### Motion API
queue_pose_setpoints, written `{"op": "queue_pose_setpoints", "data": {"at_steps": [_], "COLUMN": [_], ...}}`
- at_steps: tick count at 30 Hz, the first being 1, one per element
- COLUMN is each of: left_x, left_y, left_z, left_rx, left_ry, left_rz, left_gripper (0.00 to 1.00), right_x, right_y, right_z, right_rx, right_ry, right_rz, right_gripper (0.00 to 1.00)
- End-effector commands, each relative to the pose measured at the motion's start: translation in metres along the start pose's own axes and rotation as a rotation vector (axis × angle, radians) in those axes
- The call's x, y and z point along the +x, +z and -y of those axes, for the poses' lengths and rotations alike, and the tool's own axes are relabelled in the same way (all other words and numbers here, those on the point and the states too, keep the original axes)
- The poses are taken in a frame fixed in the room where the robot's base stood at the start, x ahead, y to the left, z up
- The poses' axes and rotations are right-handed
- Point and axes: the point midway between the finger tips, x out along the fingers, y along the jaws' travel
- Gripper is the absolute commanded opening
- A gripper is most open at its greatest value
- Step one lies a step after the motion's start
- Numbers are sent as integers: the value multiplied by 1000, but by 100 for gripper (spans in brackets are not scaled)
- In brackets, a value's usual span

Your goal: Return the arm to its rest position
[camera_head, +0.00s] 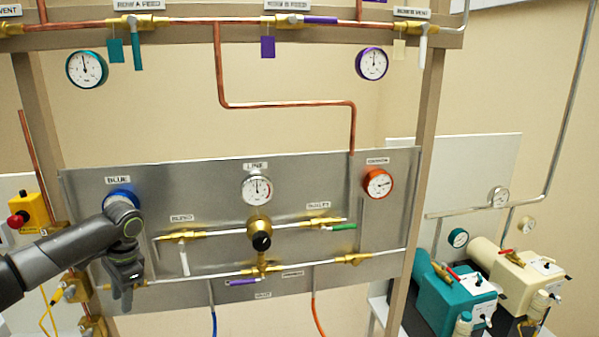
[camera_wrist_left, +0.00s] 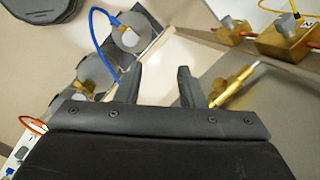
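My left arm (camera_head: 65,255) comes in from the left in the head view and reaches in front of the left part of the grey metal panel (camera_head: 215,180). My left gripper (camera_head: 121,298) points down, below the blue-rimmed gauge labelled BLUE (camera_head: 121,197), which my wrist partly covers. In the left wrist view the two fingers of the left gripper (camera_wrist_left: 158,88) stand apart with nothing between them. A brass valve with a pale lever (camera_wrist_left: 235,86) shows just right of the fingers; I cannot tell its distance. My right gripper is not in view.
The panel carries brass valves, a LINE gauge (camera_head: 257,189) and an orange gauge (camera_head: 378,183). A yellow box with a red button (camera_head: 28,212) stands at the left. A teal pump (camera_head: 450,300) and a cream pump (camera_head: 520,275) stand at the right. Blue and orange hoses hang below the panel.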

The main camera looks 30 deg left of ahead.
Motion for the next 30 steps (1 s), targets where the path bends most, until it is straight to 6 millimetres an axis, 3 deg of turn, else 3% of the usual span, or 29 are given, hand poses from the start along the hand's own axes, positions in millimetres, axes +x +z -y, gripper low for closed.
{"op": "queue_pose_setpoints", "data": {"at_steps": [1, 6, 9, 13, 17, 21, 24, 30], "left_x": [31, 107, 140, 170, 184, 184, 176, 159], "left_y": [-3, -5, -4, 1, 7, 15, 20, 31], "left_z": [-22, -90, -134, -192, -248, -299, -324, -351], "left_rx": [36, 123, 156, 173, 155, 93, 33, -86], "left_ry": [10, 3, 4, 10, 17, 21, 18, 4], "left_rz": [7, -11, -48, -115, -197, -295, -357, -436], "left_gripper": [35, 35, 35, 35, 35, 35, 35, 35], "right_x": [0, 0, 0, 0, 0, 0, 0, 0], "right_y": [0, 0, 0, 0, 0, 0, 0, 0], "right_z": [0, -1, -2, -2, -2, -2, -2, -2], "right_rx": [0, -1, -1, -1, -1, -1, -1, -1], "right_ry": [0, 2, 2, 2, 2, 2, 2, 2], "right_rz": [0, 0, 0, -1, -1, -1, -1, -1], "right_gripper": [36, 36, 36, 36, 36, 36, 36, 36]}}
